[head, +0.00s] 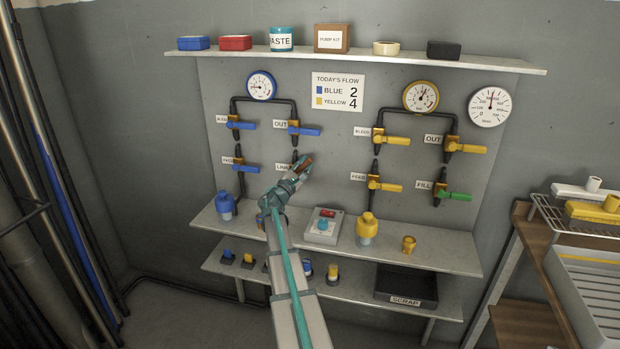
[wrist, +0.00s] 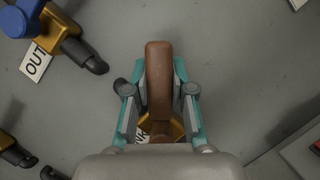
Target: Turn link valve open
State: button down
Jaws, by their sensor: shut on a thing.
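The link valve has a brown handle (head: 305,161), on the pipe stub under the blue "OUT" valve. In the wrist view the brown handle (wrist: 159,75) runs lengthwise between the two fingers, with a brass valve body (wrist: 176,130) behind its lower end. In the head view the handle slants up to the right. My gripper (head: 297,172) is shut on the handle; its fingers (wrist: 159,95) press on both sides of it in the wrist view. The label (head: 284,167) beside it is partly hidden by my gripper, as is the valve body.
The blue "OUT" valve (head: 304,129) is just above. Yellow-handled valves (head: 385,186) and a green-handled one (head: 454,196) stand to the right. The shelf (head: 460,258) below holds a blue fitting (head: 225,205), a grey box (head: 322,228) and a yellow fitting (head: 367,229).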

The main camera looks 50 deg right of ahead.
jog(key=n+t+b, duration=0.1)
jog(key=n, duration=0.1)
jog(key=w+r+n+t+b, duration=0.1)
jog(key=n, duration=0.1)
jog(key=w+a+n+t+b, duration=0.1)
jog(key=n, duration=0.1)
jog(key=shift+w+r, duration=0.1)
jog(key=shift+r, duration=0.05)
jog(key=shift+w+a+r+n+t+y+b, duration=0.15)
jog(key=shift+w+n+t+b, duration=0.3)
jog(key=shift+n, duration=0.6)
jog(key=shift+w+a+r+n+t+y+b, duration=0.1)
jog(key=shift+w+a+n+t+b, duration=0.15)
jog(key=shift+n+t, duration=0.6)
jog(key=shift+w+a+r+n+t+y+b, duration=0.15)
jog(key=shift+w+n+t+b, duration=0.2)
jog(key=shift+n, duration=0.95)
jog(key=shift+w, duration=0.1)
jog(key=c, duration=1)
grip_release()
jog(key=shift+f, duration=0.1)
jog(key=shift+o, duration=0.2)
jog(key=shift+a, duration=0.1)
jog(key=v, duration=1.2)
